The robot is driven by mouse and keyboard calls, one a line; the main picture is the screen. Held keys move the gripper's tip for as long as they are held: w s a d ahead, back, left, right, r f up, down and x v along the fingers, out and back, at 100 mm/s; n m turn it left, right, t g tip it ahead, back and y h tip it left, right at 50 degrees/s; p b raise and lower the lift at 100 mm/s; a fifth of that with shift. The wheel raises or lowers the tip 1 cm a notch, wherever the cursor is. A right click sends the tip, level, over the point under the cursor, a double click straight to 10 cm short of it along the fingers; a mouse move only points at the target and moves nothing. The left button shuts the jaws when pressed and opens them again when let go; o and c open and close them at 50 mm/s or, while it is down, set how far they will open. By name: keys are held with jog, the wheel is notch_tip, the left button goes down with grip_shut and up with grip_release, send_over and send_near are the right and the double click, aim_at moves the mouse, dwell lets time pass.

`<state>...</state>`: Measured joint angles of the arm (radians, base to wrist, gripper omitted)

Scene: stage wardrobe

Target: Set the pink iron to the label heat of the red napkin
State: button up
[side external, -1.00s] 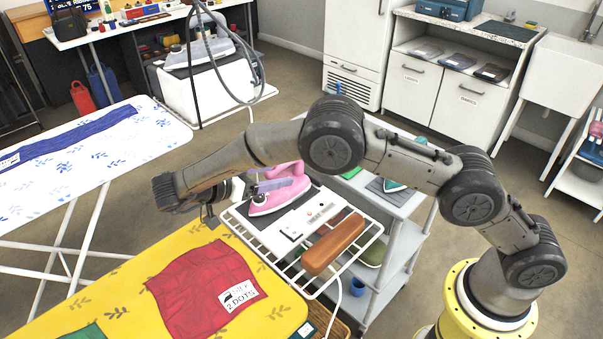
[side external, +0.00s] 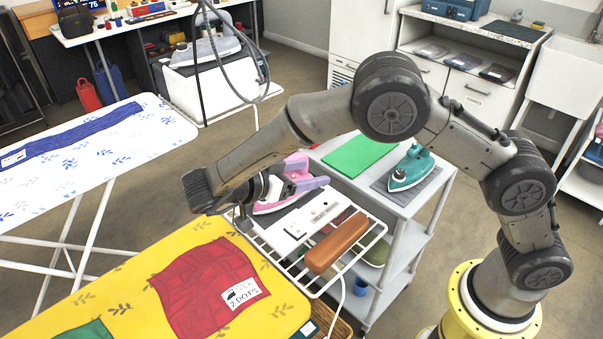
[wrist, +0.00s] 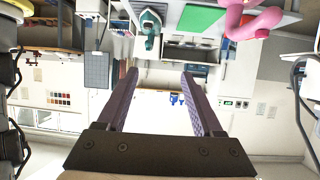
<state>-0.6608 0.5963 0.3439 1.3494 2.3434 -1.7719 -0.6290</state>
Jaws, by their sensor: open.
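The pink iron (side external: 276,196) rests on a dark pad on the wire rack at the end of the yellow board. My arm partly hides it, and its heat dial cannot be made out. The red napkin (side external: 195,285) lies flat on the yellow board, with a white label (side external: 241,294) that shows an iron mark and reads "2 DOTS". My gripper (side external: 240,222) is beside the iron's left end in the side view; I cannot tell whether it touches. In the wrist view my gripper (wrist: 160,85) has its fingers wide apart with nothing between, and a pink handle (wrist: 262,22) shows at upper right.
The rack (side external: 345,273) also holds a white control box (side external: 312,218) and a brown wooden block (side external: 336,243). A teal iron (side external: 411,168) stands on the grey cart behind, beside a green mat (side external: 360,154). A blue cloth (side external: 70,135) lies on the other board.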

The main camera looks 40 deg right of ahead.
jog(key=w+a+f+n+t+y, duration=0.1)
jog(key=w+a+n+t+y, duration=0.4)
jog(key=w, duration=0.4)
jog(key=w+a+f+n+t+y, duration=0.1)
jog(key=w+a+n+t+y, duration=0.25)
jog(key=w+a+t, duration=0.4)
jog(key=w+a+r+n+g+y, duration=0.1)
jog(key=w+a+r+n+y, duration=0.15)
jog(key=a+n+y, duration=0.45)
jog(key=w+a+r+n+g+y, duration=0.25)
jog(key=a+n+y, duration=0.25)
jog(key=a+n, duration=0.45)
jog(key=s+d+f+n+g+h, duration=0.3)
jog(key=s+d+n+g, duration=0.4)
jog(key=s+d+n, duration=0.25)
jog(key=w+d+r+n+g+h, duration=0.1)
jog(key=d+h, duration=0.3)
jog(key=d, duration=1.4)
jog(key=f, duration=1.3)
jog(key=shift+w, duration=0.2)
